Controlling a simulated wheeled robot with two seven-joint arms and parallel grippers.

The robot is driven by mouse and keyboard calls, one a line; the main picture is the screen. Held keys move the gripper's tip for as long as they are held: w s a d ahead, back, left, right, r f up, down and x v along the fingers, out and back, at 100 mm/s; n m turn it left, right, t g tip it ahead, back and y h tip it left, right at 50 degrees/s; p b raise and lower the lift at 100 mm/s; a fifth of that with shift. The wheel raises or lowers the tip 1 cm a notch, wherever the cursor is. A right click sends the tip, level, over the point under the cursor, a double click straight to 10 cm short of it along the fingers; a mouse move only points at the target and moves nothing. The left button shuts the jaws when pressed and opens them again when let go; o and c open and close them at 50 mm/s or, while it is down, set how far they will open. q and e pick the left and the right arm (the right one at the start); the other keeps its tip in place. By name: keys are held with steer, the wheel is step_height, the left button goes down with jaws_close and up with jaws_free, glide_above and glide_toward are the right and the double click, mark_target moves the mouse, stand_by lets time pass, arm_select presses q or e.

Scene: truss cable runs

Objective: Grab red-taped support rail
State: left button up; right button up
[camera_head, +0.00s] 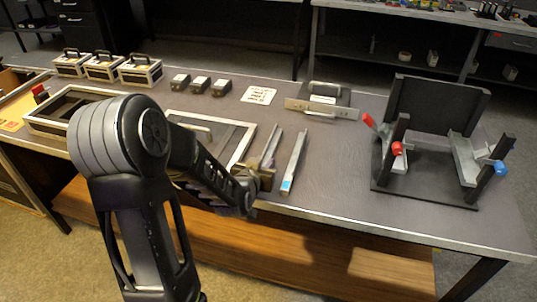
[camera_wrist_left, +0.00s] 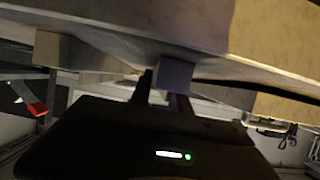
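Two narrow metal rails lie on the bench in the head view. The right rail (camera_head: 294,162) has blue tape at its near end. The left rail (camera_head: 271,147) runs down to my left gripper (camera_head: 250,188), and no red tape shows on it; its near end is hidden. A tan block (camera_head: 267,179) is beside the gripper. In the left wrist view, dark fingers (camera_wrist_left: 160,92) are close to a grey block-like end (camera_wrist_left: 175,73). I cannot tell whether they grip it. My right gripper is not in view.
A black fixture (camera_head: 437,105) with red and blue knobs stands at the right. A framed tray (camera_head: 240,147) lies left of the rails. Dark blocks (camera_head: 201,84) and handled cases (camera_head: 140,71) stand at the back left. The bench (camera_head: 340,180) is clear between the rails and fixture.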

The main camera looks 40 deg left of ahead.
arm_select(q)
jaws_close()
stand_by(0.4)
step_height(320, 180, up, 10)
steer(key=p, duration=0.2)
stand_by(0.3)
stand_by(0.4)
